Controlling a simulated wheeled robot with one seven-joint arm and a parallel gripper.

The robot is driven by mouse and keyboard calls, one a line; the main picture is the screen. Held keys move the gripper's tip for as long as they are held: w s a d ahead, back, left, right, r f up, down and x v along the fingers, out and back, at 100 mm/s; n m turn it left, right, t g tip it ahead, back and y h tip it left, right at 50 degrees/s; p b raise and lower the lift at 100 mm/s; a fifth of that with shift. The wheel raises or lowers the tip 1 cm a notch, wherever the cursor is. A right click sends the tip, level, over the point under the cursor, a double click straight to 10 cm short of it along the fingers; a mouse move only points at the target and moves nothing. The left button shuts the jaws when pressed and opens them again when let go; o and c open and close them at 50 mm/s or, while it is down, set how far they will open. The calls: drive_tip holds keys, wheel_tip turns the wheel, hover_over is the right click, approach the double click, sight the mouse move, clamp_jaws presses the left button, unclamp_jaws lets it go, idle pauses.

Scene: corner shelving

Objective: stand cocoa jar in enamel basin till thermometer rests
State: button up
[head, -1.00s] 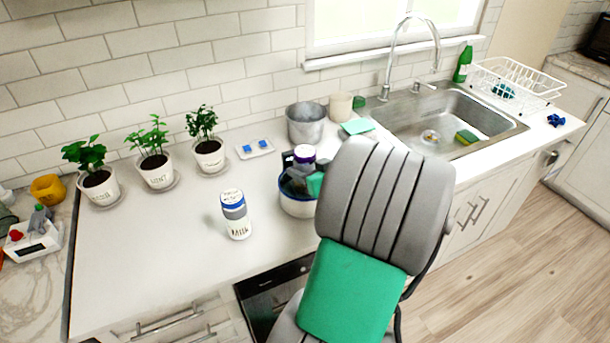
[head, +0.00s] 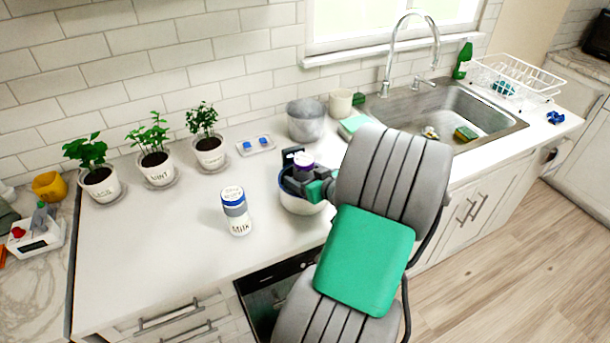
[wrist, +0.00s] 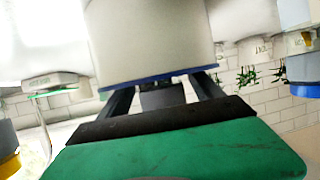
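The white, blue-rimmed basin (head: 302,206) stands on the counter, partly hidden by my arm. In the wrist view the basin's white wall (wrist: 150,45) fills the upper middle and covers the fingertips. Whether the jar touches the basin floor is hidden. I cannot make out a thermometer.
A milk jar (head: 236,211) stands left of the basin. Behind are a grey metal pot (head: 305,122), a small tray (head: 256,146) with blue pieces and potted herbs (head: 155,163). A sink (head: 450,110) lies right. The front-left counter is clear.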

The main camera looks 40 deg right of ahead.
drive_tip(key=shift+r+p, duration=0.3)
drive_tip(key=shift+p, duration=0.05)
drive_tip(key=b+v, duration=0.3)
drive_tip(key=v, duration=0.9)
drive_tip(key=shift+f, duration=0.25)
drive_tip(key=shift+s, duration=0.1)
